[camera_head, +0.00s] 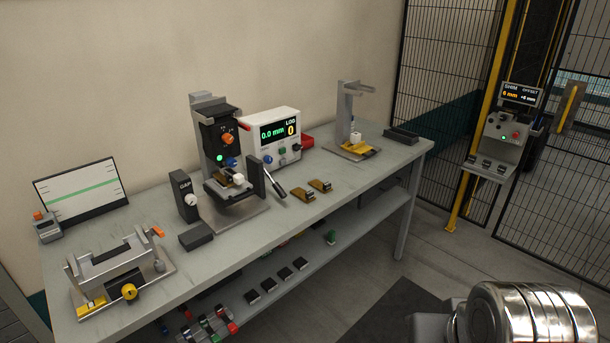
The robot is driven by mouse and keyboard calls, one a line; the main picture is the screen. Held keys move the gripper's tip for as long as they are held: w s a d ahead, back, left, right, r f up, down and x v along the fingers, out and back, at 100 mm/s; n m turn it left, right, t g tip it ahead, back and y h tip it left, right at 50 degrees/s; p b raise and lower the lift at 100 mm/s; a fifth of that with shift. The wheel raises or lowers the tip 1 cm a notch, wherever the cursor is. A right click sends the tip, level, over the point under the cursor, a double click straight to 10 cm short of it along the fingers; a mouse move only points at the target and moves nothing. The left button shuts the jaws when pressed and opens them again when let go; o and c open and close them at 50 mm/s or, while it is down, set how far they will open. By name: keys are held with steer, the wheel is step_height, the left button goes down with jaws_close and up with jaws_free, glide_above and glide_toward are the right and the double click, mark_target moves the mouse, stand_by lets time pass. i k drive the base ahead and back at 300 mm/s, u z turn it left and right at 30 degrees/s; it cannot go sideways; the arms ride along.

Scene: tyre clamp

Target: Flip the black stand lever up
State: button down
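The grey stand (203,137) stands on the workbench at centre left, with a black head carrying an orange knob, a green light and a blue knob. A lever (275,185) sits at the right side of its base, beside an upright black block (256,173). The lever slopes down to the right, its free end low near the bench top. A small part with a white piece (239,179) sits under the head. My gripper is not in view; only a shiny metal part of my own body shows at bottom right.
A white display box (271,136) stands behind the stand, and a black gauge block (184,197) is at its left. A fixture with an orange-tipped handle (118,266) is at front left. Floor before the bench is open.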

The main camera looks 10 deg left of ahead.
mark_target(276, 186)
steer(key=z, duration=0.1)
steer(key=i, duration=0.85)
steer(key=u, duration=0.65)
steer(key=i, duration=0.7)
steer(key=u, duration=0.5)
